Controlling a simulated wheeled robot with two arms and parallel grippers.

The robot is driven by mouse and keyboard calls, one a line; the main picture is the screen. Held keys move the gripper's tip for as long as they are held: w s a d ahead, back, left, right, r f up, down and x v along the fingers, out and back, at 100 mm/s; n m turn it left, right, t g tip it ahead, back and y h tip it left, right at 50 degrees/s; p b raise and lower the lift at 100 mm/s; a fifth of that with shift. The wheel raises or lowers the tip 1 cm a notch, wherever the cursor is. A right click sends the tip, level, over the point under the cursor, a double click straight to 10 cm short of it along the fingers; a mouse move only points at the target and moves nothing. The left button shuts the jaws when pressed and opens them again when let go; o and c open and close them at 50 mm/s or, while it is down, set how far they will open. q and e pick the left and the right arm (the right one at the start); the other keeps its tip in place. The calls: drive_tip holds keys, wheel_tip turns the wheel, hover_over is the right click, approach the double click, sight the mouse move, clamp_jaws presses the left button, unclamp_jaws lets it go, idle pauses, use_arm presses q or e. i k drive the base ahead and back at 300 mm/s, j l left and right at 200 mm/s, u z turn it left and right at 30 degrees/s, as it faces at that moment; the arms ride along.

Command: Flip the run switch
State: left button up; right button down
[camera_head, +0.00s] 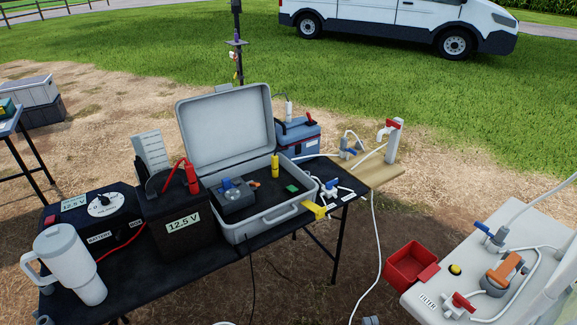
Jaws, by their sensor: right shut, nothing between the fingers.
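An open grey case (268,222) stands on the black table, its lid raised behind it. Inside is a grey-blue box (236,202) with a blue knob; a switch marked run cannot be read at this size. A black unit (75,207) with a white round dial sits at the table's left. A small grey piece at the bottom edge looks like the tip of my right gripper (370,320). It is shut and empty, low in front of the table and apart from the case. Most of it is cut off.
A battery (178,235) with a 12.5 V label and a white tumbler (72,262) crowd the table's left. A yellow handle (317,210) juts past the case's right corner. A white table (430,310) with valves and a red bin (405,265) are right. Hoses and cables hang down.

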sight(292, 189)
drive_tip(key=i+l, duration=0.2)
drive_tip(key=i+l+u, duration=0.15)
drive_tip(key=l, duration=0.3)
drive_tip(key=i+l, duration=0.25)
drive_tip(key=l+u, duration=0.05)
